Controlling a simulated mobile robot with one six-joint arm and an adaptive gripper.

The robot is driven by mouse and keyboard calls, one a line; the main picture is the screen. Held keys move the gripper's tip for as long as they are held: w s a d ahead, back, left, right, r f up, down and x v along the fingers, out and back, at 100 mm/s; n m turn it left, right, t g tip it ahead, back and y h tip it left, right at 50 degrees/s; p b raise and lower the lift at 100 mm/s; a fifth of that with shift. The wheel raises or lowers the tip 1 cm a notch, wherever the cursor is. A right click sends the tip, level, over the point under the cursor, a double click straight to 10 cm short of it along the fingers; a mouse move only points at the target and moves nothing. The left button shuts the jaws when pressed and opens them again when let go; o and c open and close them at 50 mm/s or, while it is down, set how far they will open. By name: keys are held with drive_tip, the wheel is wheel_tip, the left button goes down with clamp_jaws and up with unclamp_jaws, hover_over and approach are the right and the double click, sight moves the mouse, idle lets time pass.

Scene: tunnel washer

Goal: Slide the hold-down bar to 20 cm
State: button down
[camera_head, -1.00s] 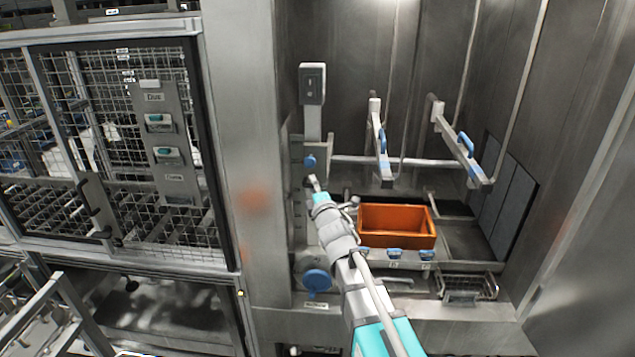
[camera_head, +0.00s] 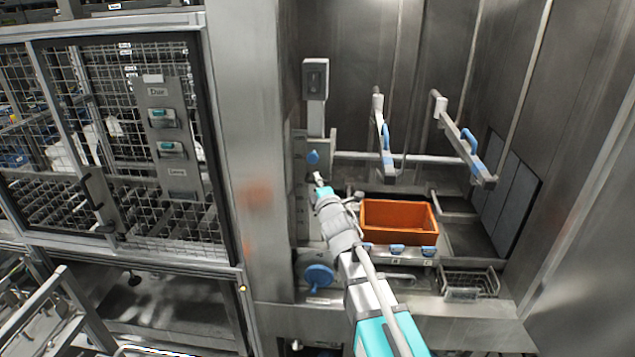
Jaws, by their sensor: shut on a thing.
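My gripper (camera_head: 319,181) is small in view at the end of my teal and grey arm. It is shut on a small part at the upright metal plate (camera_head: 301,182) on the left of the wash bay. The part itself is mostly hidden by the fingers. A blue knob (camera_head: 313,157) sits just above the gripper on the same plate. A horizontal metal bar (camera_head: 410,159) runs right from near this knob across the bay. Two arms with blue handles, the left one (camera_head: 386,150) and the right one (camera_head: 466,142), stand along it. Scale marks are too small to read.
An orange bin (camera_head: 399,221) sits right of my arm, with several blue-topped clips along its front. A wire basket (camera_head: 470,282) is at the lower right. A blue handwheel (camera_head: 318,276) is left of my arm. A mesh cage door (camera_head: 150,150) fills the left.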

wheel_tip(320, 180, down, 15)
drive_tip(key=b, duration=1.5)
drive_tip(key=shift+f, duration=0.2)
drive_tip(key=c, duration=0.6)
unclamp_jaws()
drive_tip(key=shift+c, duration=0.2)
